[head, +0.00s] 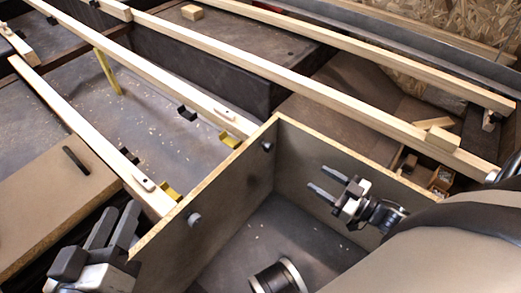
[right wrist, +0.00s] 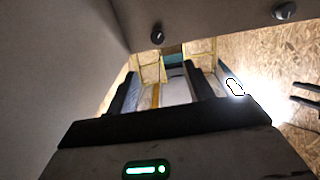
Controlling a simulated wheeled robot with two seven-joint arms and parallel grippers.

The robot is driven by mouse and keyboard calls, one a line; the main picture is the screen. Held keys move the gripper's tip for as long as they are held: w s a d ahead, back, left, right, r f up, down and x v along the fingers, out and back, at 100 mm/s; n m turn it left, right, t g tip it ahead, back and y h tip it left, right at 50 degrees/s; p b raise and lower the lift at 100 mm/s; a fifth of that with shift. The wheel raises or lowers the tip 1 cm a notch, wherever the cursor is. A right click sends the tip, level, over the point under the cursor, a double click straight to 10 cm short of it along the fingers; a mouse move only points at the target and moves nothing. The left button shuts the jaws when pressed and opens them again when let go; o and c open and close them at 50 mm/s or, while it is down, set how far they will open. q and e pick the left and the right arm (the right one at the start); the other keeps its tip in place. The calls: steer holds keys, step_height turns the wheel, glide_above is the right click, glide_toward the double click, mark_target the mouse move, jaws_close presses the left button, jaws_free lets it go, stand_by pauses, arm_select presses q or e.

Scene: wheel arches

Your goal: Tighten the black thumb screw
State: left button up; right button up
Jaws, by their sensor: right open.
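Two black thumb screws show on the inner face of the upright brown panel: the farther screw (head: 266,146) near the corner and the nearer screw (head: 194,219). Two dark knobs, one left (right wrist: 157,34) and one right (right wrist: 285,11), also show in the right wrist view; I cannot match them to the head view. My right gripper (head: 316,177) is open and empty inside the panel corner, apart from both screws. Its fingers (right wrist: 160,70) are spread in the wrist view. My left gripper (head: 112,216) is outside the panel at lower left; its finger gap is unclear.
Long pale wooden bars (head: 215,55) cross the bench behind the panel. A yellow strip (head: 107,72) and a loose wooden block (head: 192,12) lie there. A black bar (head: 75,160) sits on a board at left. The floor between the panels is mostly clear.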

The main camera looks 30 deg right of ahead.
steer(key=f, duration=0.1)
steer(key=b, duration=0.2)
glide_toward(271, 149)
steer(key=b+x, duration=0.2)
steer(key=x, duration=0.5)
steer(key=shift+w+a+f, duration=0.1)
steer(key=shift+w+f, duration=0.05)
steer(key=shift+w, duration=0.15)
arm_select(q)
steer(key=w+r+m+t, duration=0.1)
steer(key=w+r+t+h, duration=0.1)
steer(key=r, duration=0.1)
steer(key=w+r+m+t+h, duration=0.1)
steer(key=r, duration=0.1)
steer(key=shift+a+m+t, duration=0.15)
steer(key=shift+m+t, duration=0.15)
arm_select(e)
steer(key=shift+w+a, duration=0.1)
steer(key=shift+w, duration=0.25)
